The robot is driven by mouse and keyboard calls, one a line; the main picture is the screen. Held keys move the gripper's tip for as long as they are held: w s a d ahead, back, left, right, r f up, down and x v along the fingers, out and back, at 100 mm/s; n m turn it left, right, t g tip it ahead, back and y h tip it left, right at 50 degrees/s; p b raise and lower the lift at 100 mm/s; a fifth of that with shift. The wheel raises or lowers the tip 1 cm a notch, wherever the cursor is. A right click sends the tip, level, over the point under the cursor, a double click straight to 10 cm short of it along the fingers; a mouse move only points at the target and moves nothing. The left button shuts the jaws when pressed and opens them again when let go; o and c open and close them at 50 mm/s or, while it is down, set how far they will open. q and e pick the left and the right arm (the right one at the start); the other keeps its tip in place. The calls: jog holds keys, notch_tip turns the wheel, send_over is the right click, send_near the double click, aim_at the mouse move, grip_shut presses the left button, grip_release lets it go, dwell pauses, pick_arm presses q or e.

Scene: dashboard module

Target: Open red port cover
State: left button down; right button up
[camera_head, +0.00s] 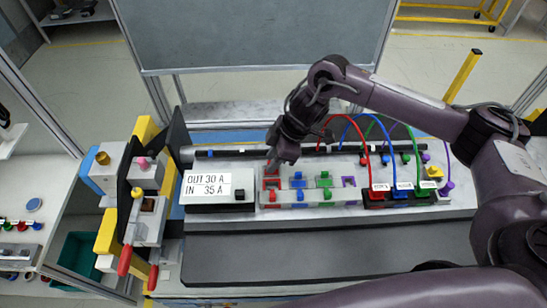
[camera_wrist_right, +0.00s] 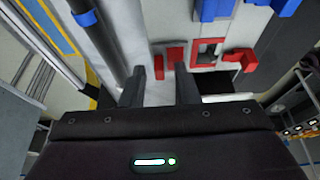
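The red port cover (camera_head: 271,184) is on the grey port panel, at the left end of a row of coloured covers. In the right wrist view the red port parts (camera_wrist_right: 207,48) show just beyond the fingertips; I cannot tell for sure whether the cover is raised or closed. My right gripper (camera_head: 276,160) points down just above and behind the red port. Its two fingers also show in the right wrist view (camera_wrist_right: 161,76), apart with nothing held between them. Contact with the cover is not clear. My left gripper is not in view.
A white label box (camera_head: 215,190) stands left of the red port. A blue cover (camera_head: 298,182) and a green cover (camera_head: 324,181) sit to its right. Red, blue and green cables arch from plugs (camera_head: 402,192) on the right. Red-handled levers (camera_head: 128,255) stand at the left.

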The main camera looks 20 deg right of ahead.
aim_at(283, 166)
jog(key=shift+d+r+b, duration=0.2)
jog(key=shift+r+b, duration=0.15)
jog(key=shift+r, duration=0.1)
jog(key=b+v, duration=0.1)
jog(key=v, duration=0.4)
jog(key=shift+d+r+b, duration=0.15)
jog(key=shift+r+b, duration=0.1)
jog(key=shift+b, duration=0.05)
jog(key=shift+s+d+r, duration=0.15)
jog(key=shift+r, duration=0.45)
jog(key=shift+f, duration=0.1)
